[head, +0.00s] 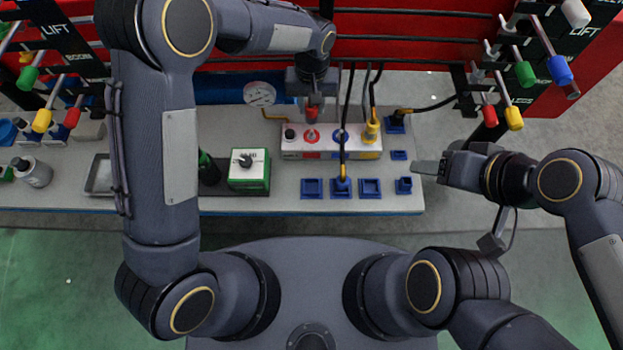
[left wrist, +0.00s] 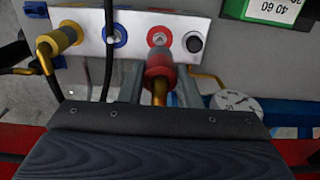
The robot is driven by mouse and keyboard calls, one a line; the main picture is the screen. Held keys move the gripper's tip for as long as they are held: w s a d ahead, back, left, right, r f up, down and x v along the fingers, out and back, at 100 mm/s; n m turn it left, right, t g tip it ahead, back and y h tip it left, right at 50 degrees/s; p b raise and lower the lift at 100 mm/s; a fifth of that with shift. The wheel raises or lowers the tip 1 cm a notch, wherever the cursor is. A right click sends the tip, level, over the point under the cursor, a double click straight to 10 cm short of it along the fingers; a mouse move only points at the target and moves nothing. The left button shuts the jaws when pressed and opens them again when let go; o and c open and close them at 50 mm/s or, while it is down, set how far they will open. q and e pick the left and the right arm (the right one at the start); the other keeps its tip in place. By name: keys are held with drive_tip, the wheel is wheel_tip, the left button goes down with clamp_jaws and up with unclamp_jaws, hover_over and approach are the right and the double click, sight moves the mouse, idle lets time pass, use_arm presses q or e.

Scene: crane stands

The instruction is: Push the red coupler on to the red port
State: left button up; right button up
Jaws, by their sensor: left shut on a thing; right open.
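The red coupler (head: 311,113) is between the fingers of my left gripper (head: 311,98), which is shut on it. In the left wrist view the coupler (left wrist: 159,72) sits upright between the two grey fingers, with a brass hose end below it. The red port (head: 311,136) is on the white manifold block (head: 291,154). In the left wrist view the port's silver tip and red ring (left wrist: 159,37) show just beyond the coupler's rim, roughly in line. The tip is uncovered; I cannot tell whether they touch. My right gripper (head: 434,168) is open and empty at the bench's right end.
A blue port (head: 341,136) lies beside the red one, with a black hose passing in front. A yellow coupler (head: 371,130) stands at the block's right end. A pressure gauge (head: 259,94) and green-and-white box (head: 249,170) are left. Blue square holders (head: 370,188) line the front edge.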

use_arm(q)
drive_tip(key=shift+f+b, duration=1.15)
drive_tip(key=shift+f, duration=0.9)
use_arm(e)
drive_tip(key=shift+f, duration=1.65)
use_arm(q)
drive_tip(key=shift+f+b, duration=1.2)
drive_tip(key=shift+f, duration=0.25)
use_arm(e)
drive_tip(key=shift+f, duration=1.2)
use_arm(q)
drive_tip(key=o, duration=1.1)
drive_tip(key=shift+r+p, duration=1.65)
drive_tip(key=shift+r, duration=0.9)
use_arm(e)
wheel_tip(320, 180, up, 3)
drive_tip(key=shift+r, duration=0.1)
use_arm(q)
drive_tip(key=shift+r+b, duration=0.55)
drive_tip(key=shift+r, duration=3.3)
use_arm(e)
drive_tip(key=shift+f, duration=0.5)
